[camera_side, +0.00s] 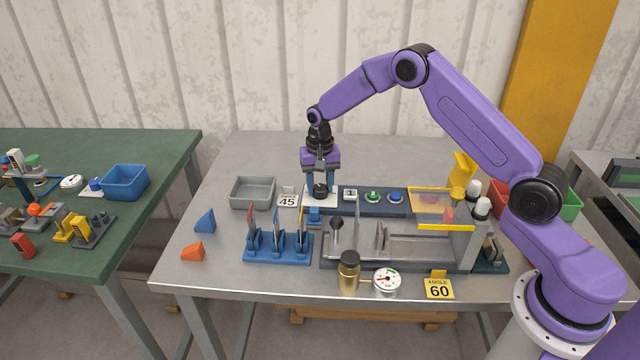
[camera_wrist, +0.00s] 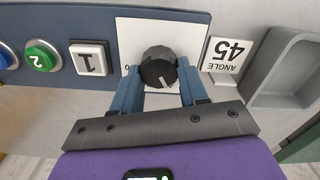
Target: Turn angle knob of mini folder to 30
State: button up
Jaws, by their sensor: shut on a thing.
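The angle knob (camera_wrist: 158,66) is black and round with ribbed sides. It sits on a white dial plate (camera_wrist: 190,33) with a white pointer line on its face, pointing toward my gripper and slightly right in the wrist view. Most scale marks are hidden; only part of a number shows left of the knob. My gripper (camera_wrist: 159,80) has its blue fingers on both sides of the knob, shut on it. In the side view, my gripper (camera_side: 320,183) comes down from above onto the knob (camera_side: 320,191) at the left end of the mini folder's blue panel (camera_side: 382,201).
An "ANGLE 45" card (camera_side: 287,201) and a grey tray (camera_side: 253,192) stand left of the dial. A yellow "ANGLE 60" card (camera_side: 439,289) stands at the front.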

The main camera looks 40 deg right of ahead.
aim_at(319, 187)
jog(key=n, duration=0.5)
jog(key=shift+a, duration=0.1)
jog(key=shift+n, duration=1.9)
jog(key=o, duration=1.1)
jog(key=shift+c, duration=0.2)
jog(key=shift+r, duration=0.1)
notch_tip(319, 187, up, 17)
jog(key=shift+r, duration=0.15)
